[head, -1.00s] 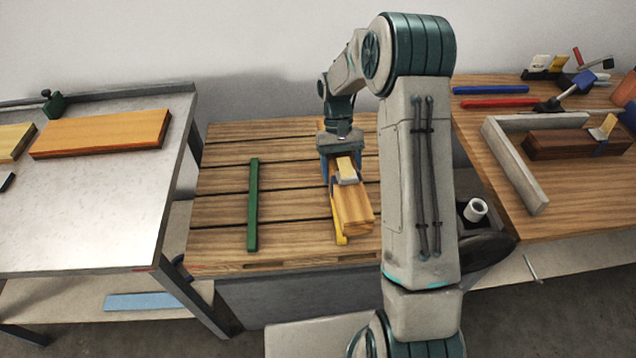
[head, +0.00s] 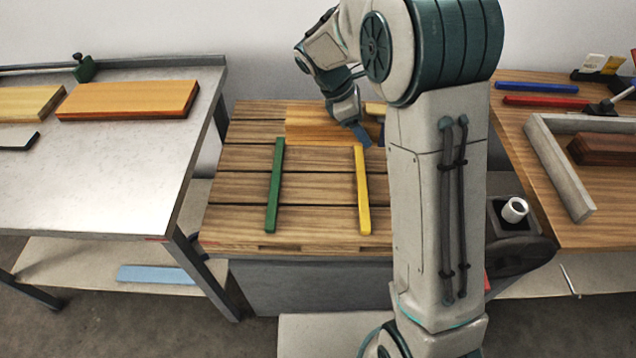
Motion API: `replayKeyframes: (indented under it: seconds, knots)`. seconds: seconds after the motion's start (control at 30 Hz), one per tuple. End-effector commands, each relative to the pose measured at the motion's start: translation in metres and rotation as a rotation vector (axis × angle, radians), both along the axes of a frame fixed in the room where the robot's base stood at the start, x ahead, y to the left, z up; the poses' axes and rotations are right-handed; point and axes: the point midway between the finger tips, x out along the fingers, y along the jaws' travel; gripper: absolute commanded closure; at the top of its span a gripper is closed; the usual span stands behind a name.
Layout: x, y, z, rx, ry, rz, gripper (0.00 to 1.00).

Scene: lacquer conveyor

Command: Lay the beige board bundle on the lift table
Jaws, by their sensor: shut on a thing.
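The beige board bundle (head: 311,126) is a stack of pale boards, turned lengthwise across the back of the slatted wooden lift table (head: 237,185). My gripper (head: 368,134) is shut on it near its right part. My arm hides the bundle's right end. Whether the bundle touches the table top or hangs a little above it, I cannot tell. A green strip (head: 274,188) and a yellow strip (head: 362,190) lie on the table in front of the bundle, roughly parallel to each other.
A grey metal bench (head: 130,190) at left holds an orange-brown board (head: 128,100) and a paler board (head: 28,104). A wooden bench (head: 600,230) at right bears a grey corner frame (head: 560,180) and dark boards (head: 598,150). The front slats around the strips are clear.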

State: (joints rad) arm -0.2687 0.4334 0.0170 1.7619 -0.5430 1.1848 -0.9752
Motion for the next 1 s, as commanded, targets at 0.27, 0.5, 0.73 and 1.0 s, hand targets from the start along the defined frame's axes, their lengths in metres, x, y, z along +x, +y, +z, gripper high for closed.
replayKeyframes:
  seconds: [0.27, 0.5, 0.73, 1.0]
  knots:
    - [-0.023, 0.043, -0.027, -0.001, 0.002, 0.015, 0.94]
    - [-0.044, 0.081, -0.053, 0.0, 0.001, 0.012, 0.94]
    - [-0.054, 0.099, -0.066, 0.001, -0.001, 0.007, 0.94]
    - [-0.055, 0.1, -0.086, -0.001, 0.002, 0.007, 0.94]
